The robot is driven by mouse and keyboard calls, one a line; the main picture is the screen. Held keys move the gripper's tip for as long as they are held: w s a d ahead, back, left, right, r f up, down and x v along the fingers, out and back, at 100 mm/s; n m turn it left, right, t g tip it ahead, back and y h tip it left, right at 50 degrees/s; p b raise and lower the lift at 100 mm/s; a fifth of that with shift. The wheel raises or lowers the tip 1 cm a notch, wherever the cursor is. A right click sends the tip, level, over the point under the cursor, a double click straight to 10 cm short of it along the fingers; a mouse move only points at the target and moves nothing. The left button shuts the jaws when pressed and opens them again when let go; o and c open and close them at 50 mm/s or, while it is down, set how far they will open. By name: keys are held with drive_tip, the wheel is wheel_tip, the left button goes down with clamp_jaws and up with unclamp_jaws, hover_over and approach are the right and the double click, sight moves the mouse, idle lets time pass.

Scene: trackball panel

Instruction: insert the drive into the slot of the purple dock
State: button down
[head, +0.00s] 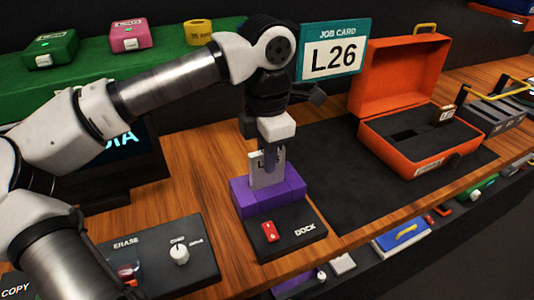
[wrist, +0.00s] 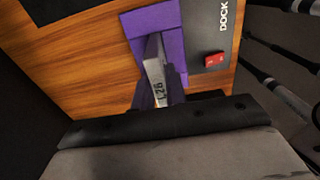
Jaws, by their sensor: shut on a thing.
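The purple dock (head: 268,196) sits on a black base labelled DOCK, with a red switch in front. My gripper (head: 270,160) points down above the dock and is shut on a pale grey drive (head: 258,177). The drive stands about upright, and its lower end meets the top of the dock in the head view. In the wrist view the drive (wrist: 154,65), labelled L26, lies between my fingers (wrist: 160,95), with its far end at the purple dock (wrist: 150,20). The slot is hidden, so I cannot tell how deep the drive is.
A job card (head: 335,55) reading L26 stands behind. An open orange case (head: 395,150) is on the dark mat to the right. A panel with ERASE and a white knob (head: 179,254) lies front left. The mat between dock and case is clear.

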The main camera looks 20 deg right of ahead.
drive_tip(key=shift+f+b, duration=1.2)
drive_tip(key=shift+f, duration=0.3)
idle(0.4)
drive_tip(key=c, duration=1.3)
unclamp_jaws()
drive_tip(key=shift+c, duration=0.2)
drive_tip(key=shift+r+p, duration=3.65)
drive_tip(key=shift+r, duration=1.85)
